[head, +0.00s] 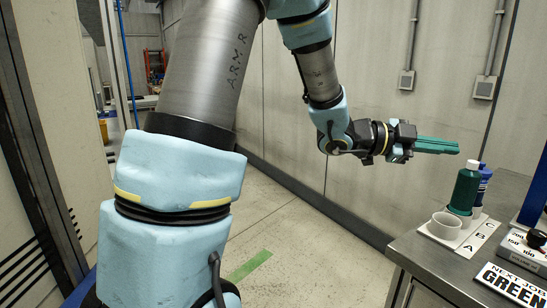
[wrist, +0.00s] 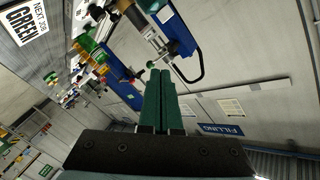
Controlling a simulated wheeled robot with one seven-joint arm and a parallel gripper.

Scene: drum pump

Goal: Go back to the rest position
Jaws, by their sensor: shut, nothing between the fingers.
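My gripper (head: 457,146) has long green fingers and is held level in the air in the head view, pointing right. My arm reaches down from the top of the head view, in front of the pale wall.
A metal bench (head: 442,263) at the right bears a green bottle (head: 464,190), a blue bottle (head: 483,185), a white cup (head: 446,225) and a "NEXT JOB GREEN" sign (head: 512,284). Wall conduits with boxes (head: 485,87) stand behind. The floor (head: 320,250) left of the bench is clear.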

